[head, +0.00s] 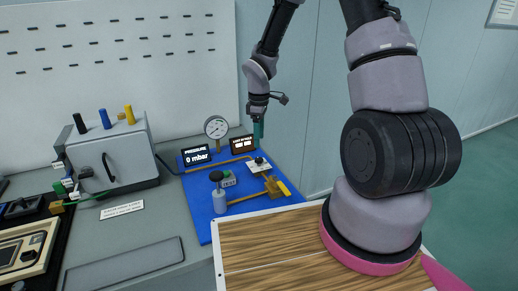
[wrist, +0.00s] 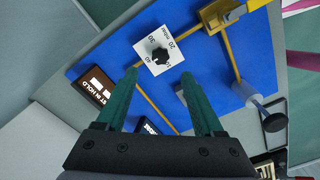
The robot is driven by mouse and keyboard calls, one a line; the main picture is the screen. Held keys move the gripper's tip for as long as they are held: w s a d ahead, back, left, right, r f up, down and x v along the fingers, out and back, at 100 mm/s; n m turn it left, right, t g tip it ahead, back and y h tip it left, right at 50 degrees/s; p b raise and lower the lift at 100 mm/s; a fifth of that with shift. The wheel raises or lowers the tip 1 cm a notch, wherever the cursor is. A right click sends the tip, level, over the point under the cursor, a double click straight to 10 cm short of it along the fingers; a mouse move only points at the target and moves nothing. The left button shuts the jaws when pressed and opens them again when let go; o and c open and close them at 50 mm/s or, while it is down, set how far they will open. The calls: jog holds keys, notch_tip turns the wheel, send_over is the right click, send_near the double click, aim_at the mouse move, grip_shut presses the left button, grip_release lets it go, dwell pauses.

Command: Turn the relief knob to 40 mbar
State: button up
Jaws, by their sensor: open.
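The relief knob (wrist: 160,55) is a small black knob on a white dial plate (wrist: 148,44) marked with numbers including 20, 30, 40 and mbar. In the head view the knob (head: 259,160) sits on the blue board, just below my gripper (head: 259,134). My gripper (wrist: 159,74) is open and empty, its two teal fingers apart, with the knob showing beyond and between the fingertips. I cannot tell which number the knob points to. The pressure display (head: 196,155) reads 0 mbar. A round gauge (head: 216,127) stands behind it; its needle is too small to read.
The blue board (head: 203,217) carries brass pipes, a brass valve block (head: 273,186), a black-topped white cylinder (head: 219,199) and a second dark display (head: 243,144). A grey box (head: 105,160) with coloured posts stands left. A wood-topped surface (head: 260,235) lies in front.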

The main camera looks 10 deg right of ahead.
jog(key=shift+r, duration=1.35)
jog(key=s+d+r+m+t, duration=0.1)
jog(key=s+d+r+m, duration=0.2)
jog(key=r, duration=0.6)
jog(key=s+d+r+m+t, duration=0.2)
jog(key=s+r+m, duration=0.15)
jog(key=r, duration=0.65)
jog(key=s+d+r+m+t+y, duration=0.1)
jog(key=s+r+m+t, duration=0.3)
jog(key=s+r+m, duration=0.6)
jog(key=s+r+y, duration=0.1)
jog(key=s+r, duration=0.2)
jog(key=s, duration=0.2)
jog(key=shift+s+r, duration=0.25)
jog(key=shift+s, duration=0.05)
jog(key=shift+m, duration=0.25)
